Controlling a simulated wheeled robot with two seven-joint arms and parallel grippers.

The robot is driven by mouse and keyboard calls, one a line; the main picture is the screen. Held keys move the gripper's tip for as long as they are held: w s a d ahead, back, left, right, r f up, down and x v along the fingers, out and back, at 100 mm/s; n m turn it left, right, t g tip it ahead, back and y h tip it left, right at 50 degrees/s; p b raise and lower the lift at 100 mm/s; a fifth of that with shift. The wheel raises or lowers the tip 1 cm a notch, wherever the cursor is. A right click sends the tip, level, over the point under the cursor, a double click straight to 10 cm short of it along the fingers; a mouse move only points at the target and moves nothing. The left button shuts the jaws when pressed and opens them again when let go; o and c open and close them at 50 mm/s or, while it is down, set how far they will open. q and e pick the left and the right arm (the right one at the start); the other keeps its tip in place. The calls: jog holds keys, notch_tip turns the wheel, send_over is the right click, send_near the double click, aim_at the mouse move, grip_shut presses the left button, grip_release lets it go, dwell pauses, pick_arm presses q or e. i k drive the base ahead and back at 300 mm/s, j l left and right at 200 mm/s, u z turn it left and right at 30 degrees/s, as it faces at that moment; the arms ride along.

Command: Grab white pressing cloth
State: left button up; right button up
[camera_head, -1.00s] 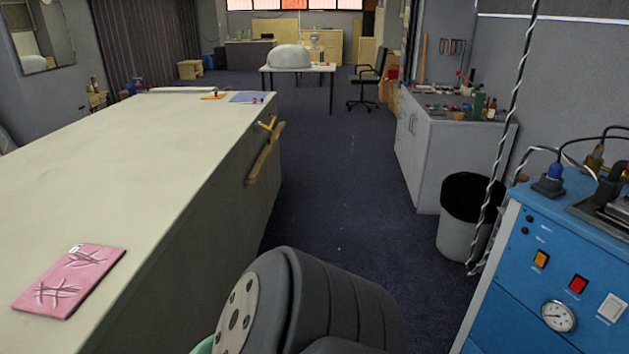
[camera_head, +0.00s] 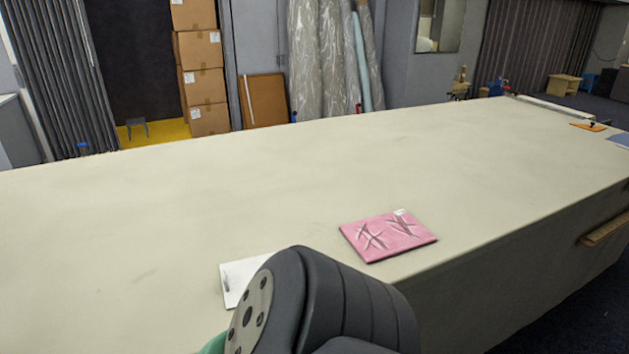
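A flat white piece (camera_head: 237,277), which looks like the white pressing cloth, lies near the front edge of the long cloth table (camera_head: 150,215). A dark arm link of mine covers its right and lower part, so its full outline is hidden. A small dark mark shows on its left side. A pink folded cloth (camera_head: 388,236) with a dark and white pattern and a white tag lies apart from it, to the right and a little farther back. Neither of my grippers is in view.
The table's left and middle surface is bare. A white roll (camera_head: 555,108) and an orange item (camera_head: 588,127) lie at its far right end. A wooden bar (camera_head: 605,230) is on its side. Cardboard boxes (camera_head: 203,85) and wrapped rolls (camera_head: 322,60) stand behind.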

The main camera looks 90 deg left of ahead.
aim_at(236, 276)
jog(key=u, duration=3.15)
